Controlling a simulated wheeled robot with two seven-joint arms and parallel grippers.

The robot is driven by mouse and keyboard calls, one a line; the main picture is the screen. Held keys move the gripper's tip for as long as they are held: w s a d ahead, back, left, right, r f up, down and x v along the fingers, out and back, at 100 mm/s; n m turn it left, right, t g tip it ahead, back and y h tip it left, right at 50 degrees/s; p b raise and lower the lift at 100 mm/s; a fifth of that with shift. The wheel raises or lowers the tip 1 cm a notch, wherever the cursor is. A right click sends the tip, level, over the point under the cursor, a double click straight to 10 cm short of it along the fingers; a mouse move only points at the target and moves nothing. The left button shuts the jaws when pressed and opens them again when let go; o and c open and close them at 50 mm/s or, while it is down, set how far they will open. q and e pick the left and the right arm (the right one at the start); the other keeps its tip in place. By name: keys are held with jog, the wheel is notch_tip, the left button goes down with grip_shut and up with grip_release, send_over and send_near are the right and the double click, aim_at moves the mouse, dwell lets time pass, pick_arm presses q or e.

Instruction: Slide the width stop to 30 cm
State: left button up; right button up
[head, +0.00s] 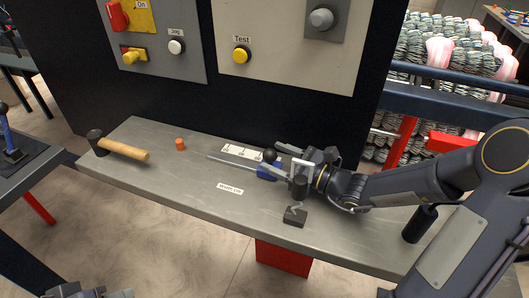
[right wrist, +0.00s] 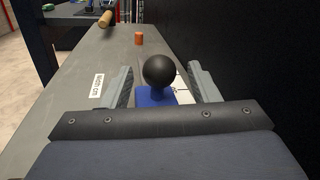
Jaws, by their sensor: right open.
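The width stop is a blue slider (head: 266,172) with a black ball knob (head: 270,155), sitting on a thin metal rail (head: 232,162) on the grey bench. A white scale plate (head: 243,152) lies behind the rail; its marks are too small to read. My right gripper (head: 283,160) is open at the stop. In the right wrist view the knob (right wrist: 159,71) and blue body (right wrist: 156,97) stand between the two open fingers, with gaps on both sides. Part of my left gripper (head: 78,291) shows at the bottom left edge; its jaws are unclear.
A "Width cm" label (head: 230,189) is on the bench (head: 170,182). A hammer (head: 122,149) and an orange cylinder (head: 180,144) lie to the left. A dark block (head: 295,216) and a black cylinder (head: 420,224) stand at the front right. The control panel rises behind.

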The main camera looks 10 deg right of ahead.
aim_at(264, 153)
jog(key=x, duration=0.4)
grip_shut()
jog(key=shift+a, duration=0.15)
